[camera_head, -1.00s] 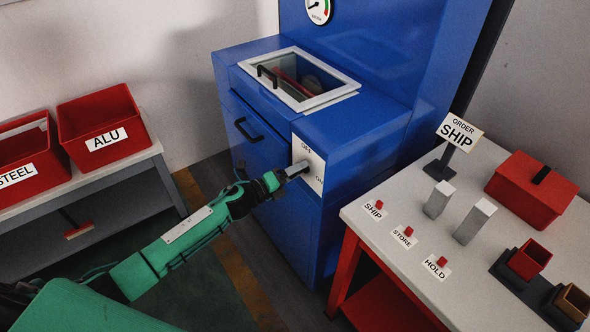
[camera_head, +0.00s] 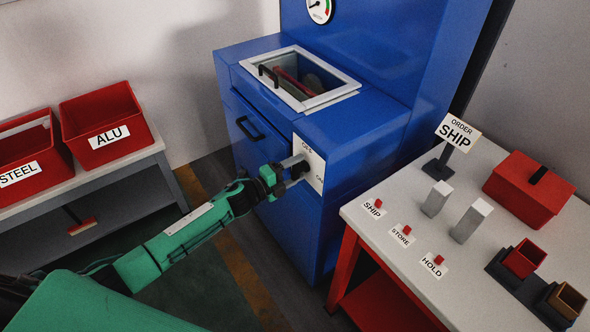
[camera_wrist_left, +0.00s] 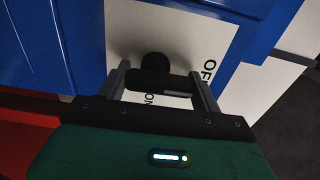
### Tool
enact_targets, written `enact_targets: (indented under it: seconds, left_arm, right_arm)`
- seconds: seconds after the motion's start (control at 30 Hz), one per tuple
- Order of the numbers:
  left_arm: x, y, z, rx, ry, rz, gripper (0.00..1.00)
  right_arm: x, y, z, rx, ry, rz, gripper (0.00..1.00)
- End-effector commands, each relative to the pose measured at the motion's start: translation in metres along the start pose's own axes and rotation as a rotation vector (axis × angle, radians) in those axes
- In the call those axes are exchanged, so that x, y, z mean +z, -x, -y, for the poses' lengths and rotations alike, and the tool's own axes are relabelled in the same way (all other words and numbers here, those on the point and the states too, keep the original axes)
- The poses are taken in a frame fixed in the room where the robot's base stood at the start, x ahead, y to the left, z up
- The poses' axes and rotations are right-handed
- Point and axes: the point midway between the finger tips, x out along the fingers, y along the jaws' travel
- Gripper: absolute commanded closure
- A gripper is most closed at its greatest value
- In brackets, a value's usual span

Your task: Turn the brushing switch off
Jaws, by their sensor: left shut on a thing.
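The brushing switch is a black knob (camera_wrist_left: 155,64) on a white plate (camera_wrist_left: 185,42) with OFF and ON labels, on the front of the blue machine. In the head view the white plate (camera_head: 316,168) is partly covered by my left gripper (camera_head: 298,168). In the left wrist view the fingers of my left gripper (camera_wrist_left: 161,86) stand on both sides of the knob's dark bar, and the gripper is shut on it. Which label the knob points to is hard to tell. My right gripper is not in view.
The blue machine (camera_head: 275,205) has a glass-topped lid with a white frame (camera_head: 345,90). At right a table (camera_head: 365,235) carries buttons, grey blocks and a red box (camera_head: 525,195). At left red bins (camera_head: 105,125) stand on a shelf. The floor between is clear.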

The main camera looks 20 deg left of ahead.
Motion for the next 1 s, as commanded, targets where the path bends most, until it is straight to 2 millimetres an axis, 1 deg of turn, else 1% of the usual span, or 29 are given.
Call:
enact_targets:
  seconds: [0.3,0.33,0.4,0.43,0.67,0.77,0.87,0.97,1.0]
  left_arm:
    - [0.001,0.001,-0.001,0.002,0.004,0.002,0.57]
    - [0.001,0.001,-0.001,0.002,0.004,0.002,0.29]
    - [0.0,0.001,-0.001,0.002,0.004,0.001,0.15]
    - [0.0,0.001,-0.001,0.002,0.004,0.001,0.13]
    - [0.0,0.0,-0.001,0.001,0.002,0.001,0.13]
    - [0.0,0.004,-0.001,0.001,0.002,0.001,0.13]
    - [0.0,0.013,-0.003,0.002,0.002,0.0,0.13]
    - [0.0,0.031,-0.004,0.003,0.001,0.0,0.13]
    - [0.0,0.039,-0.005,0.004,0.001,0.0,0.13]
  right_arm:
    - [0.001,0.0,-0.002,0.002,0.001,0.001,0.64]
    - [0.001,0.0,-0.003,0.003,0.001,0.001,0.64]
    - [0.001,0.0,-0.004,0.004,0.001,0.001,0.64]
    - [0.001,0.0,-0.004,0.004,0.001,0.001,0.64]
    - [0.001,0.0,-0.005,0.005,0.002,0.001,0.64]
    - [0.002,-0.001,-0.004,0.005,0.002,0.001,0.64]
    - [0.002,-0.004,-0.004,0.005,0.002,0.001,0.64]
    - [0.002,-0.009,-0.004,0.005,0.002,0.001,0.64]
    - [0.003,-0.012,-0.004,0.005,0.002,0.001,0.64]
